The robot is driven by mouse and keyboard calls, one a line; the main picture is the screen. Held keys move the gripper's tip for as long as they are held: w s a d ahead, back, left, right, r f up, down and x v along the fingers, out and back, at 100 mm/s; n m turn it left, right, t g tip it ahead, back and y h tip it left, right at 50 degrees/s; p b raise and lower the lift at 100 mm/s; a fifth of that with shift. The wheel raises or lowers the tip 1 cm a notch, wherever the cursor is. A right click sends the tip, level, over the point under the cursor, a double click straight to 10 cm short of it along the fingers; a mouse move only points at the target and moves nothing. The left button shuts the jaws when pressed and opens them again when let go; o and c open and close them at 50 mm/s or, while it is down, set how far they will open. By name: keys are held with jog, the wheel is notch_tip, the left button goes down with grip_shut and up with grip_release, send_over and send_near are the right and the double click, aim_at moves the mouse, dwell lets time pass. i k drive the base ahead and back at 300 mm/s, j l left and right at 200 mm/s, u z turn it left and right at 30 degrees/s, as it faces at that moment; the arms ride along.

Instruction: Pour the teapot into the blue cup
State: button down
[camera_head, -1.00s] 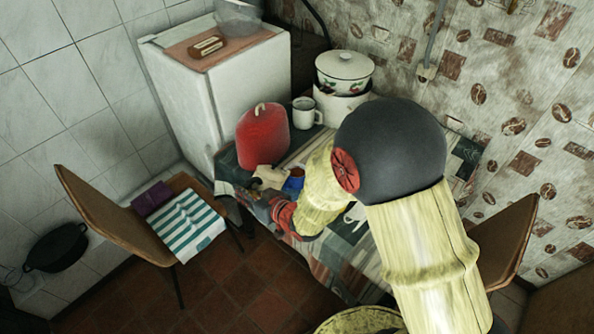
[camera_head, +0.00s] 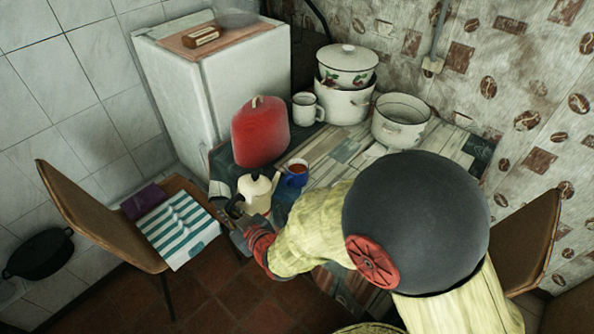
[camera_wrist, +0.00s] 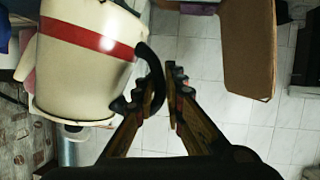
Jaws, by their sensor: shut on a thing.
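The cream teapot (camera_head: 256,191) with a black handle is near the left front edge of the table, roughly upright in the head view. My gripper (camera_head: 238,226) is at its handle side, partly hidden by my forearm. In the wrist view, my gripper (camera_wrist: 170,72) is shut on the black handle, and the cream body with its red band (camera_wrist: 88,42) fills the upper left. The blue cup (camera_head: 287,188) stands just right of the teapot, with reddish brown showing inside its rim. My arm hides its lower right surroundings.
A red rounded cover (camera_head: 261,134) stands behind the teapot. A white mug (camera_head: 305,108), stacked pots (camera_head: 345,103) and an open white pot (camera_head: 401,122) stand farther back. A chair (camera_head: 95,215) is left of the table. The table middle (camera_head: 345,155) is clear.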

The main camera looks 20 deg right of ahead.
aim_at(297, 170)
jog(key=k+j, duration=0.15)
jog(key=k, duration=0.35)
jog(key=k+j, duration=0.15)
jog(key=k, duration=0.3)
